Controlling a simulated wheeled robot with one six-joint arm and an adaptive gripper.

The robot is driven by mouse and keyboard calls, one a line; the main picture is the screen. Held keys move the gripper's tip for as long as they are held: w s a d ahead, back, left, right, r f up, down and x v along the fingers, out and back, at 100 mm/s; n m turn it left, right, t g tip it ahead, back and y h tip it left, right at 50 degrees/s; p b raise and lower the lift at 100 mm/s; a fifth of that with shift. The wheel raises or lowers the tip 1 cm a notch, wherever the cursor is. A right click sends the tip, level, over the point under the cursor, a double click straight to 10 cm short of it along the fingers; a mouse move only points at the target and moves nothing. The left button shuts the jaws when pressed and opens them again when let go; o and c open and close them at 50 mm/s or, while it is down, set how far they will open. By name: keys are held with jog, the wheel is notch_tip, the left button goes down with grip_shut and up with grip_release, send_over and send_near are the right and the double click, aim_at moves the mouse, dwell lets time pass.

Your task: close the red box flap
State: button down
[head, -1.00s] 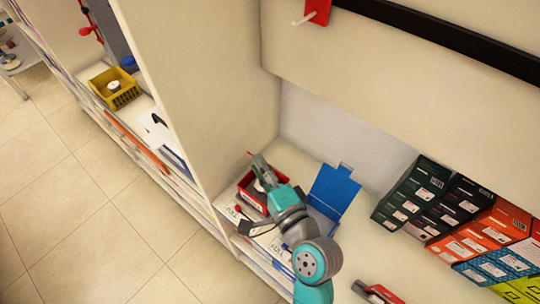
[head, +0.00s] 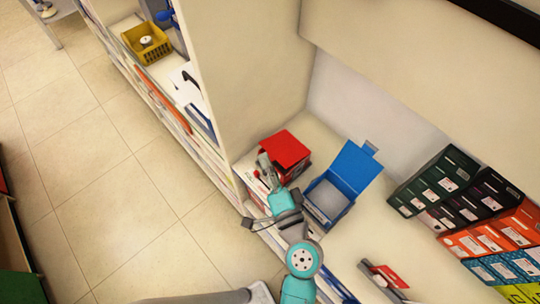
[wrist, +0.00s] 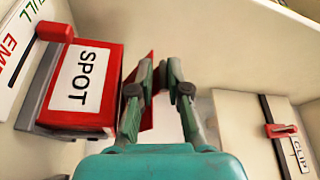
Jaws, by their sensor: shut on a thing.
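The red box stands on the shelf in the head view, partly hidden by my gripper (head: 265,163). Its red flap (head: 287,149) shows as a flat panel, raised and tilted at the back. In the wrist view a red panel (wrist: 148,110), which looks like the flap, lies at my gripper's fingers (wrist: 163,72).
A blue box with its lid up (head: 328,195) stands close to the right of the red box. Stacked dark boxes (head: 435,180) and orange boxes (head: 500,230) are farther right. A shelf side panel (head: 245,80) rises behind. A CLIP-labelled item (wrist: 285,135) is right.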

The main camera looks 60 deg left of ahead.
jog(key=shift+w+f, duration=0.3)
jog(key=shift+f, duration=0.25)
jog(key=c, duration=1.2)
grip_release()
jog(key=shift+w+f, duration=0.15)
jog(key=shift+w, duration=0.05)
jog(key=shift+o, duration=1)
jog(key=shift+s, duration=0.2)
jog(key=shift+s, duration=0.15)
